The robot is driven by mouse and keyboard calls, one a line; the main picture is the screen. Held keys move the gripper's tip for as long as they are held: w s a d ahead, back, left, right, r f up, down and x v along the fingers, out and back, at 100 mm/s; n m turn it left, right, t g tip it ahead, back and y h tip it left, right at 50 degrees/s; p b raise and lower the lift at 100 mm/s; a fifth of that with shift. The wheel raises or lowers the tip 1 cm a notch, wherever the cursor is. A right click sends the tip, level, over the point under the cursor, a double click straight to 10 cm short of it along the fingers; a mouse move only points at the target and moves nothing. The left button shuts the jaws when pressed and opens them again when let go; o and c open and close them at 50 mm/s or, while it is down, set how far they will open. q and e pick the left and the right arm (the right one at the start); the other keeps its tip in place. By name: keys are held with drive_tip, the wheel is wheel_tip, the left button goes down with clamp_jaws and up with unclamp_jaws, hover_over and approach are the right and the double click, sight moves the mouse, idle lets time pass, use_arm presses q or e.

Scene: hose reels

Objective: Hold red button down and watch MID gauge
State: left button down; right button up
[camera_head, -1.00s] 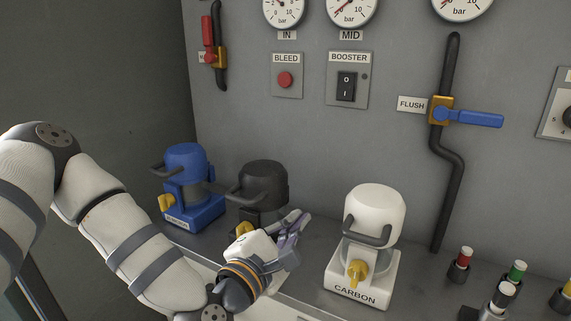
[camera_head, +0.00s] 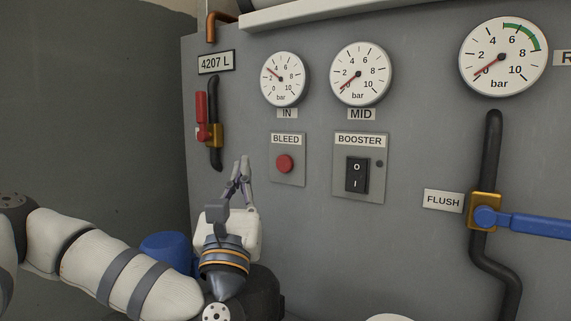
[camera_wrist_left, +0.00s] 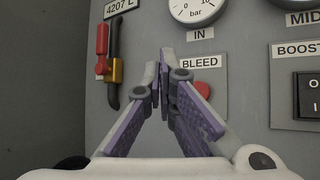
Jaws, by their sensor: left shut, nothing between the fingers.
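The red button (camera_head: 285,163) is on the BLEED plate (camera_head: 287,178) on the grey panel. My left gripper (camera_head: 242,162) is shut and empty, its fingertips pointing up, left of the button in the head view. In the left wrist view the gripper (camera_wrist_left: 160,62) partly covers the red button (camera_wrist_left: 203,89); I see no contact. The MID gauge (camera_head: 368,65) is in clear view up and right of the button, its needle near zero. My right gripper is not in view.
The IN gauge (camera_head: 285,88) reads around 3 bar. A BOOSTER switch (camera_head: 356,175) is right of the button. A red-handled valve (camera_head: 201,112) is to the left. A blue FLUSH handle (camera_head: 535,224) juts out at right. A blue canister (camera_head: 165,249) is behind my arm.

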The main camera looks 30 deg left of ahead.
sight(276, 166)
use_arm(q)
drive_tip(key=w+b, duration=0.1)
drive_tip(key=w, duration=0.2)
drive_tip(key=w+b, duration=0.1)
drive_tip(key=w, duration=0.5)
drive_tip(key=shift+d+b, duration=0.35)
drive_tip(key=shift+b, duration=0.05)
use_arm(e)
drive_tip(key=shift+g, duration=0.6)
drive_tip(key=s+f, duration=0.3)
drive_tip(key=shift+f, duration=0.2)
use_arm(q)
drive_tip(key=shift+w, duration=0.4)
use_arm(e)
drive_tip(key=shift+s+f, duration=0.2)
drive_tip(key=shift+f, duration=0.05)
